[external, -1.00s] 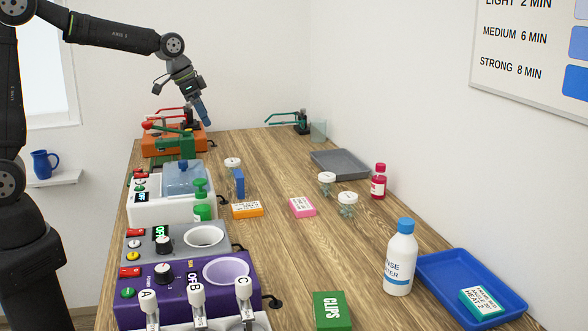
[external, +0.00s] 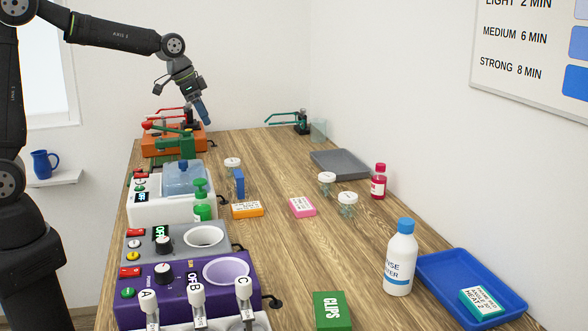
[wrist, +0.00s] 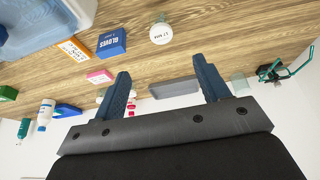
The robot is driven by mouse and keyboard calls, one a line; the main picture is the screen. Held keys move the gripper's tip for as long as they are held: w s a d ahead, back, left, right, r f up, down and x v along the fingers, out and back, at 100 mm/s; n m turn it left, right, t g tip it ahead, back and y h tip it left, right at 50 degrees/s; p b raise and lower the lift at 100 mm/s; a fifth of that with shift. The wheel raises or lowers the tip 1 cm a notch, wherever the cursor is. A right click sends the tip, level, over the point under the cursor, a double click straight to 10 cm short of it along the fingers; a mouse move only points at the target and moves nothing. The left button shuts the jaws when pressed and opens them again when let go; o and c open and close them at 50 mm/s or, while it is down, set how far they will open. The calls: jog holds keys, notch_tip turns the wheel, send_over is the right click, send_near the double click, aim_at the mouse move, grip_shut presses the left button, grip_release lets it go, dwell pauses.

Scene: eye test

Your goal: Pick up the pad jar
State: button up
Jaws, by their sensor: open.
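Several small clear jars with white lids stand on the bench, and I cannot tell which is the pad jar. One jar (external: 232,163) is behind the blue box; its white labelled lid (wrist: 159,33) also shows at the top of the wrist view, ahead of my fingertips. Two more jars (external: 327,181) (external: 347,202) stand together right of centre in the external view. My gripper (external: 204,112) is raised over the far left of the bench, apart from all jars. Its blue fingers (wrist: 161,66) are spread in the wrist view, with nothing held.
A blue gloves box (wrist: 112,43) and orange box (external: 247,210) are near the first jar. Machines line the left edge, including an orange press (external: 160,147). A grey tray (external: 340,165), red bottle (external: 379,182) and white bottle (external: 400,262) are right.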

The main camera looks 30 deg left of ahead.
jog(key=w+f, duration=0.2)
jog(key=m, duration=0.1)
send_near(230, 160)
jog(key=shift+g, duration=0.3)
jog(key=x, duration=0.6)
jog(key=shift+w+a+f, duration=0.15)
jog(key=shift+w+f, duration=0.2)
jog(key=shift+w, duration=0.1)
jog(key=shift+d+x, duration=0.15)
jog(key=shift+x, duration=1.25)
jog(key=shift+d+x, duration=0.1)
jog(key=shift+x, duration=1.3)
jog(key=shift+s+r, duration=0.1)
jog(key=shift+s, duration=0.1)
jog(key=c, duration=1.1)
jog(key=shift+o, duration=0.2)
jog(key=shift+r, duration=0.1)
